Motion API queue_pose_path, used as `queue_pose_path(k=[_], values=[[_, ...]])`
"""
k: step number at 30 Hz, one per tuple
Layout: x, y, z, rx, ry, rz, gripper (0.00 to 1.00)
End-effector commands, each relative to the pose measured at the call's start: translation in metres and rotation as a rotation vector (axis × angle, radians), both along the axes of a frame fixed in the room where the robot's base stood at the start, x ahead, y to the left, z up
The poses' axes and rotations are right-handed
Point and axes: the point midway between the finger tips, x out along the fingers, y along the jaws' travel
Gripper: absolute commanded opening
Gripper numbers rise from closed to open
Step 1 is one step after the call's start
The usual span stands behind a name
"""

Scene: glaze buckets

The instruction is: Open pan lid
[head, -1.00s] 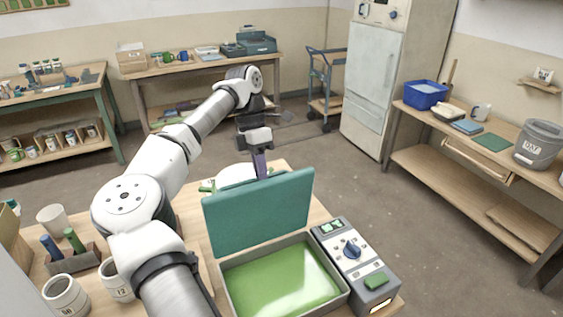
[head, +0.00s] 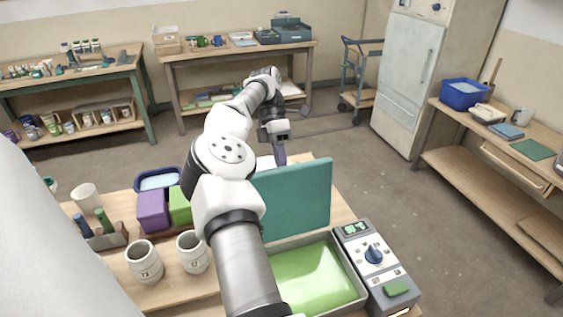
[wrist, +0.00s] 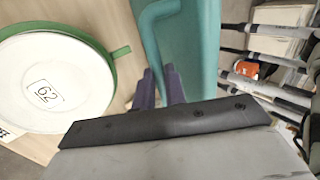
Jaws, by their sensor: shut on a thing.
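The pan is a grey rectangular tray (head: 361,294) with a bright green inside, on the wooden table. Its teal lid (head: 302,198) stands raised, close to upright, along the pan's far edge; my arm hides its left part. My gripper (head: 280,158) is behind the lid, at its far side. In the wrist view the purple fingers of my gripper (wrist: 161,88) are shut around the lid's teal bar handle (wrist: 150,38), and the lid's face (wrist: 193,45) lies beside them.
A control box (head: 376,262) with a dial stands right of the pan. Left of my arm are two pale mugs (head: 145,262), a purple box (head: 153,211) and a blue-rimmed tub (head: 158,180). A round white lid marked 62 (wrist: 50,85) lies near my gripper.

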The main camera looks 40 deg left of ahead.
Motion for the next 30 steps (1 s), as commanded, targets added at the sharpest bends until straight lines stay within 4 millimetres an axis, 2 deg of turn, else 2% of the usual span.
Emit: queue_pose_path(k=[1,7,8,12,24,30], values=[[-0.0008,-0.002,-0.0085,-0.006,0.011,-0.006,0.0],[-0.001,-0.002,-0.0086,-0.006,0.011,-0.005,0.0],[-0.0009,-0.0021,-0.0087,-0.006,0.011,-0.005,0.16],[-0.0006,-0.0017,-0.0068,-0.005,0.009,-0.004,0.34],[-0.0014,-0.0014,-0.0027,0.005,0.0,0.0,0.34],[-0.0034,-0.0074,0.0012,0.043,-0.03,-0.002,0.34]])
